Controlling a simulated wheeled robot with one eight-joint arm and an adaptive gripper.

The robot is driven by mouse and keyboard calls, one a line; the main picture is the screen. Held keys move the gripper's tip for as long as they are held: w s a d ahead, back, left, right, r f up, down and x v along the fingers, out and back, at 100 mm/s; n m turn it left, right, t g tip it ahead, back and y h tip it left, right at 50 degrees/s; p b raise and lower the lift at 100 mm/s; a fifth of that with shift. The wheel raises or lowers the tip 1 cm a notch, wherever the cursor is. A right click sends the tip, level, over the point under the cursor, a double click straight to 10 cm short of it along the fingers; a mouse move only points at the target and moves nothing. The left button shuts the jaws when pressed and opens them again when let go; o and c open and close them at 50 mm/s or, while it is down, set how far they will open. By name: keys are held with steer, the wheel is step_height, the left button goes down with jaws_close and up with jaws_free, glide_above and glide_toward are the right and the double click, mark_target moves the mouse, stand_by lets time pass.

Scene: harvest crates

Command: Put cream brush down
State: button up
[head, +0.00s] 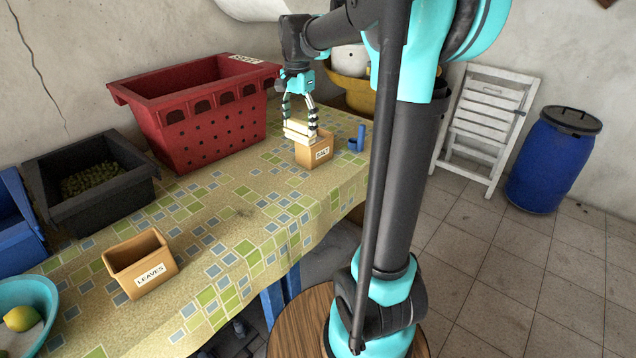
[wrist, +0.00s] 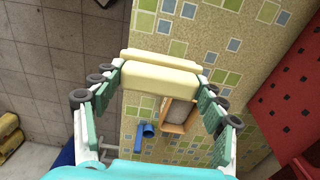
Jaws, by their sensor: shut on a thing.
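My gripper (head: 299,118) is shut on the cream brush (head: 298,131), a pale block with two layers. In the head view the brush overlaps the rear of the wooden box marked SALT (head: 322,153). In the wrist view the brush (wrist: 160,79) spans between the finger pads of my gripper (wrist: 158,92), with the tabletop below it.
The patterned table (head: 225,225) has free room in the middle. A blue object (head: 357,140) stands beside the SALT box. A red crate (head: 205,130), a dark crate (head: 95,200) and a LEAVES box (head: 150,278) stand around. A turquoise bowl (head: 40,300) is front left.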

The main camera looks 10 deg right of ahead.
step_height(320, 180, down, 19)
steer(key=shift+f, duration=0.15)
stand_by(0.4)
steer(key=shift+f, duration=0.15)
steer(key=o, duration=1.4)
steer(key=shift+o, duration=0.2)
step_height(320, 180, up, 12)
steer(key=s+d+f+n+t, duration=0.2)
steer(key=s+f+n, duration=0.3)
steer(key=s, duration=0.6)
steer(key=s+d+f+n+t, duration=0.2)
steer(key=s+f+n, duration=0.3)
steer(key=s+f, duration=0.3)
steer(key=s, duration=0.3)
steer(key=shift+f+n, duration=0.2)
steer(key=shift+n, duration=0.2)
